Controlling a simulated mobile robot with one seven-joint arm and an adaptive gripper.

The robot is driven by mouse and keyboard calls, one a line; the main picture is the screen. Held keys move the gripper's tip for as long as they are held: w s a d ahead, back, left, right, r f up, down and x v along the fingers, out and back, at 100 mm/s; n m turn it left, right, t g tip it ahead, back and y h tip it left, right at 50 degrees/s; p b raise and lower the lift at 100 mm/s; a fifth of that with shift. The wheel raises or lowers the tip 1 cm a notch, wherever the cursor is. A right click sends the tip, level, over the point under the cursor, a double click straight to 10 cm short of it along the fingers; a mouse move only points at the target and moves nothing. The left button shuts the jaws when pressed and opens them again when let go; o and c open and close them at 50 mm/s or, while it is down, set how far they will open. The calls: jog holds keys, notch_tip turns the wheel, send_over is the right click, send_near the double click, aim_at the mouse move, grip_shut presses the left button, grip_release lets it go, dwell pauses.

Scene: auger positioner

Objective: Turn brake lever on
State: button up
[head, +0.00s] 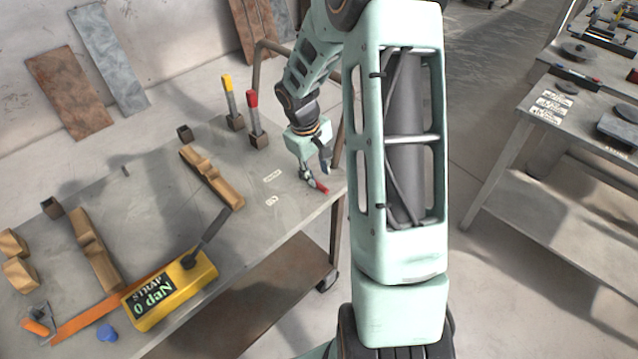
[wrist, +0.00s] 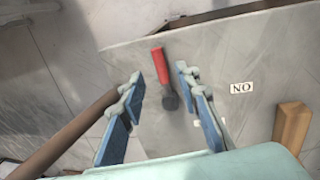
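The brake lever is a short lever with a red handle (head: 320,187) at the right end of the table. In the wrist view its red handle (wrist: 159,66) points away from a dark, round base end. My gripper (head: 318,174) is just over the lever. In the wrist view my gripper (wrist: 160,78) is open, with one blue finger on each side of the lever and visible gaps between. A white label (wrist: 241,88) right of the lever reads "NO" as seen here; two small labels (head: 272,175) show in the head view.
Two upright levers, one yellow-tipped (head: 228,90) and one red-tipped (head: 252,105), stand behind my gripper. A wooden block (head: 210,176) lies to its left. A yellow box reading "STRAP 0 daN" (head: 172,290) sits at the front. A brown frame tube (head: 338,140) rises near the table's right edge.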

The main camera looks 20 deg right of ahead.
aim_at(321, 185)
jog(key=f, duration=0.3)
jog(key=d+f, duration=0.1)
jog(key=f, duration=0.1)
jog(key=shift+w, duration=0.2)
grip_shut()
